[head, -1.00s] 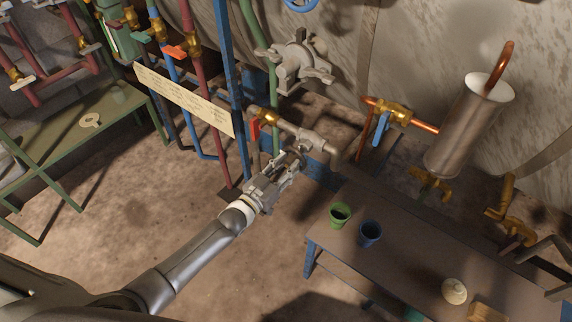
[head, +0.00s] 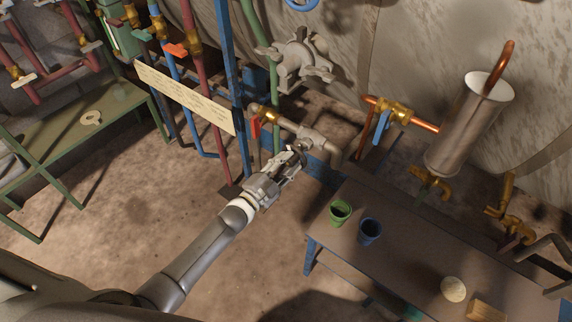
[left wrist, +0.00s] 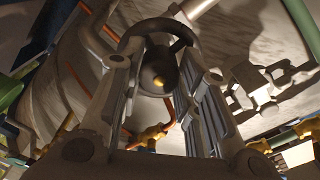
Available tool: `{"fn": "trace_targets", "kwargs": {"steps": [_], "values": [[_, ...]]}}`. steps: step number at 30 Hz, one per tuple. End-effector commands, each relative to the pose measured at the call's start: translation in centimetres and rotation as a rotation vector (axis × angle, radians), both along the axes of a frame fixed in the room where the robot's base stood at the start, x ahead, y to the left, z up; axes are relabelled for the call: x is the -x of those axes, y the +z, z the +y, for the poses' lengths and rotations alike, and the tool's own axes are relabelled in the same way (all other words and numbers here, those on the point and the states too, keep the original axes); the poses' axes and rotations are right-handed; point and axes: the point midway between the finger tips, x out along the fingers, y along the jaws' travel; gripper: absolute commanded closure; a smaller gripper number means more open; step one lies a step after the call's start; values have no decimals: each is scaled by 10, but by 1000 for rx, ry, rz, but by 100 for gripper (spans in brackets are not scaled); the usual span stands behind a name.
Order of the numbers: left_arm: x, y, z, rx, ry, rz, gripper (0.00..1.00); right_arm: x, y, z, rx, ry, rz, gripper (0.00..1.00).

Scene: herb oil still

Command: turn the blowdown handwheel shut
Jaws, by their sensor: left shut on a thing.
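The dark blowdown handwheel (left wrist: 184,32) shows in the left wrist view as a curved rim with a rounded hub and a small brass-coloured centre. It lies between the fingers of my left gripper (left wrist: 165,70), which is shut on it. In the head view my left gripper (head: 293,158) reaches up to the wheel at the end of the grey pipe fitting (head: 315,140), and its fingers mostly hide the wheel. How far the wheel is turned cannot be told. My right gripper is not in view.
A red lever valve (head: 256,127) sits on the same pipe, close left of the gripper. Blue and red upright pipes stand behind. A dark bench (head: 400,262) with a green cup (head: 340,212) and a blue cup (head: 369,231) is to the right. Open floor lies at left.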

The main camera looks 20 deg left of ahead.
Motion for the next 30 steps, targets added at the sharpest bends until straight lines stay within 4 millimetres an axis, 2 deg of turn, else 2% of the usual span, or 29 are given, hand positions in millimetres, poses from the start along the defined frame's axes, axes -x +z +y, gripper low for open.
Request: {"fn": "trace_targets", "kwargs": {"steps": [6,13,30], "values": [[1,-2,0,-175,0,-61,93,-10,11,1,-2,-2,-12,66],[1,-2,0,-310,0,-110,93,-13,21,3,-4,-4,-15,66],[1,-1,0,-414,-2,-148,93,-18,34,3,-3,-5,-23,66]]}}
